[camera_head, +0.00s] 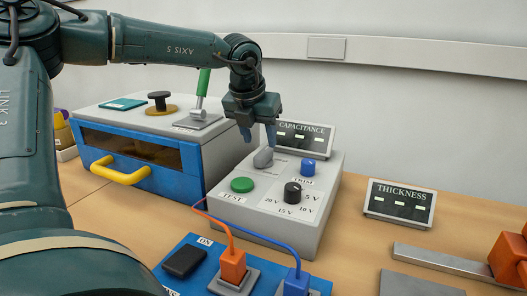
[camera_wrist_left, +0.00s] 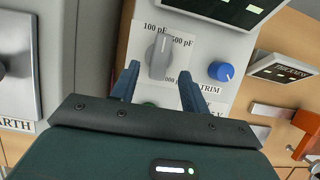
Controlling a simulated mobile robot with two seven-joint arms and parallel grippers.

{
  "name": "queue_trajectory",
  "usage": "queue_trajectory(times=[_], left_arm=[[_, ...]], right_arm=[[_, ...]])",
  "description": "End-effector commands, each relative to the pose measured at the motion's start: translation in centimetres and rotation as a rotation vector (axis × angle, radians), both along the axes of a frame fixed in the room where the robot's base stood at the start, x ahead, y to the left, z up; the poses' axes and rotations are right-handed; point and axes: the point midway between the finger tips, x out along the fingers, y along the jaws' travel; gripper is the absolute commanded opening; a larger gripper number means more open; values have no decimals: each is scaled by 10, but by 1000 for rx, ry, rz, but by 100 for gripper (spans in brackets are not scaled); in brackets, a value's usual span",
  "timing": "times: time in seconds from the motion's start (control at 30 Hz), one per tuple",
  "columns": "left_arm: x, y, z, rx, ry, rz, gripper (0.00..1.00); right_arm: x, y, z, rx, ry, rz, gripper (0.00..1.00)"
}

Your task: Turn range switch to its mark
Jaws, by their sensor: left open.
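The range switch (camera_head: 263,157) is a grey bar-shaped knob on the sloped face of the grey capacitance box (camera_head: 305,225). In the left wrist view the range switch (camera_wrist_left: 159,57) has a white line at its upper end, pointing up and slightly right, between the "100 pF" and "500 pF" labels. A third pF label below it is partly hidden by a finger. My left gripper (camera_head: 259,140) is open just above the switch, fingers pointing down. In the left wrist view its fingertips (camera_wrist_left: 160,76) lie on either side of the knob. Contact cannot be told. My right gripper is out of view.
Beside the switch are a blue trim knob (camera_head: 308,167), a green test button (camera_head: 243,185) and a black voltage knob (camera_head: 292,192). The capacitance display (camera_head: 304,138) stands behind. A blue cabinet (camera_head: 190,170) is left; orange and blue plugs (camera_head: 232,265) with wires are in front.

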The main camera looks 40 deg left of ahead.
Motion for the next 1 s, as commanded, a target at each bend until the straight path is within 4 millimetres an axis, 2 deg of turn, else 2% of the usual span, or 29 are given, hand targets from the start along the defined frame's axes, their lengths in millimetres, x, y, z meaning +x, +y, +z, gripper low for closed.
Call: queue_trajectory(times=[0.1,0.3,0.7,1.0], left_arm=[[8,3,-23,-2,4,1,45],[17,6,-44,-2,-1,1,45],[20,6,-50,-1,-1,1,45],[20,6,-50,-1,-1,1,21]], right_arm=[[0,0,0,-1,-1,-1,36],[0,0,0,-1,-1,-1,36],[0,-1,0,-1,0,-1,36],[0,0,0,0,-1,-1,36]])
